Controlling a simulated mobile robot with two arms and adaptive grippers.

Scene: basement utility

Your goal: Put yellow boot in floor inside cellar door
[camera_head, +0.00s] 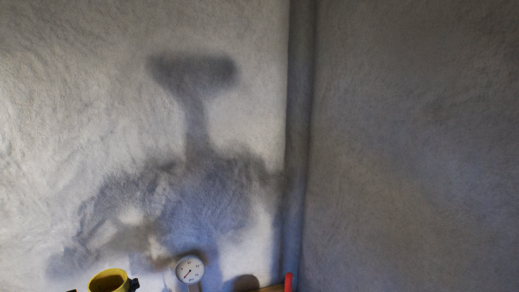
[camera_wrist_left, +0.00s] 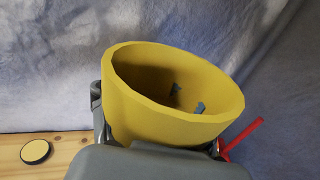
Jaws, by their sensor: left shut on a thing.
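The yellow boot (camera_head: 110,281) shows only as its open top at the bottom left edge of the head view. In the left wrist view the yellow boot (camera_wrist_left: 150,115) fills the middle, with its wide opening tilted toward the camera. My left gripper (camera_head: 103,288) is shut on the boot, with dark finger parts at both sides of it; it also shows in the left wrist view (camera_wrist_left: 156,124). The lower part of the boot is hidden. The cellar door and its floor are not seen. My right gripper is not in view.
A white dial gauge (camera_head: 189,268) and a red bar (camera_head: 289,282) show low in front of the rough grey wall (camera_head: 80,100).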

